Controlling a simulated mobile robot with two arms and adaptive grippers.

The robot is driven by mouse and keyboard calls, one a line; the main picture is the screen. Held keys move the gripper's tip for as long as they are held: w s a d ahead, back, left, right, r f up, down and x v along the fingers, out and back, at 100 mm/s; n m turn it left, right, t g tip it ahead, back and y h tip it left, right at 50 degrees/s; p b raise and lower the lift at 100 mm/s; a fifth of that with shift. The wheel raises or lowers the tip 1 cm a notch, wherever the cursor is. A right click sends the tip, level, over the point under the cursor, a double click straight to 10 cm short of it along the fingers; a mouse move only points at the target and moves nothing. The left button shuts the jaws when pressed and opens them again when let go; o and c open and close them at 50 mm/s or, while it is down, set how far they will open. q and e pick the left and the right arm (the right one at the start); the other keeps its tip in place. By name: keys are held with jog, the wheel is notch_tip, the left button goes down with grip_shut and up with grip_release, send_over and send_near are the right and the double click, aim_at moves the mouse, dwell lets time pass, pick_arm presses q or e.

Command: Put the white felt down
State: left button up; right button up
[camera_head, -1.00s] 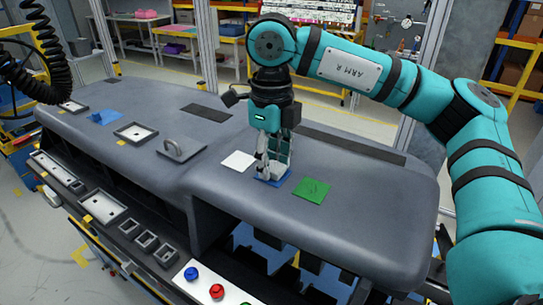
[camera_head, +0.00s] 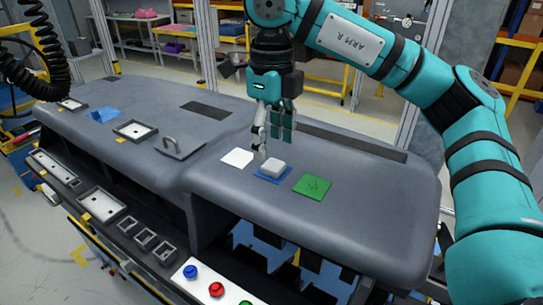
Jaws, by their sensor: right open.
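The white felt (camera_head: 273,167), a pale, thick, block-like piece, lies on a blue square (camera_head: 260,174) on the grey dashboard's top. Blue shows around its edges. My right gripper (camera_head: 270,143) is just above and behind it, pointing down, with its fingers apart and nothing between them. The fingers look clear of the felt, though the left fingertip comes close to it in the picture. A flat white square (camera_head: 237,158) lies to the left of the blue one, and a green square (camera_head: 312,187) lies to the right. My left gripper is not in view.
The dashboard (camera_head: 340,225) also carries a plate with a handle (camera_head: 180,148), a framed tray (camera_head: 135,131) and a blue piece (camera_head: 104,115). Blue and red buttons (camera_head: 216,289) sit along the front. The top right of the green square is bare.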

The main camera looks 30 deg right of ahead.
aim_at(271, 163)
notch_tip(271, 163, up, 8)
jog(key=p, duration=0.1)
jog(key=shift+f, duration=0.1)
dwell(0.5)
